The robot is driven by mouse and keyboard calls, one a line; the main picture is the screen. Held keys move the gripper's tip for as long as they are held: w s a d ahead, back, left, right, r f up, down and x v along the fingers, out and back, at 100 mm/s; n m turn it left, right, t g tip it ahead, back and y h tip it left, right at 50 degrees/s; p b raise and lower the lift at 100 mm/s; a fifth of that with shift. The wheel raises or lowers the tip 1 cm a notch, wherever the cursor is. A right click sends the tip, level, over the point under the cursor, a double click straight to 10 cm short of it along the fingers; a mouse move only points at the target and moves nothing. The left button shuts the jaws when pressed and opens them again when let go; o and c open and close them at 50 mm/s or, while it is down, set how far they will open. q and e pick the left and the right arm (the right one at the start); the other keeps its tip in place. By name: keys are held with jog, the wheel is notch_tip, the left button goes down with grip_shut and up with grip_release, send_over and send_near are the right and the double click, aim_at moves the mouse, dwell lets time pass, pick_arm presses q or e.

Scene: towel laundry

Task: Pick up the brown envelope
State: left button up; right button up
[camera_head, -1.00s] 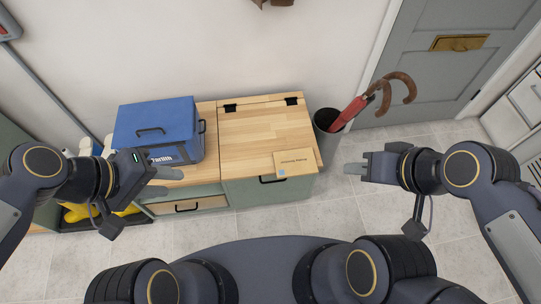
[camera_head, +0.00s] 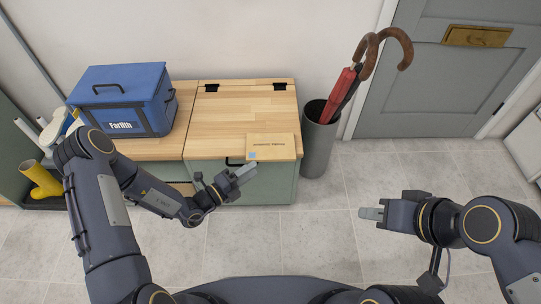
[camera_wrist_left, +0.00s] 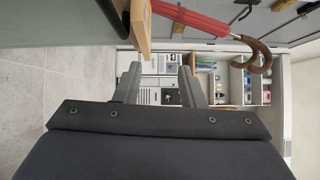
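The brown envelope (camera_head: 271,147) lies flat on the front right corner of the wooden cabinet top, with a small blue mark at its left end. My left gripper (camera_head: 248,172) is just in front of the cabinet's front edge, near the envelope's left end and apart from it. In the left wrist view the left gripper (camera_wrist_left: 160,75) has its fingers apart with nothing between them. I cannot make out the envelope in that view. My right gripper (camera_head: 366,213) is over the floor to the right, away from the envelope; its finger gap cannot be made out.
A blue cooler box (camera_head: 122,98) stands on the left of the wooden top (camera_head: 235,115). A grey bin (camera_head: 318,145) holding a red umbrella (camera_head: 343,92) stands right of the cabinet. Yellow boots (camera_head: 40,180) are at the far left. The floor in front is clear.

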aim_at(268, 147)
pick_arm(q)
jog(key=w+d+f+n+b, duration=0.1)
jog(key=w+d+f+b, duration=0.1)
jog(key=w+d, duration=0.3)
jog(key=shift+w+d+y+b, duration=0.15)
jog(key=shift+d+y+b, duration=0.15)
jog(key=shift+d, duration=0.15)
jog(key=shift+f, duration=0.1)
grip_shut()
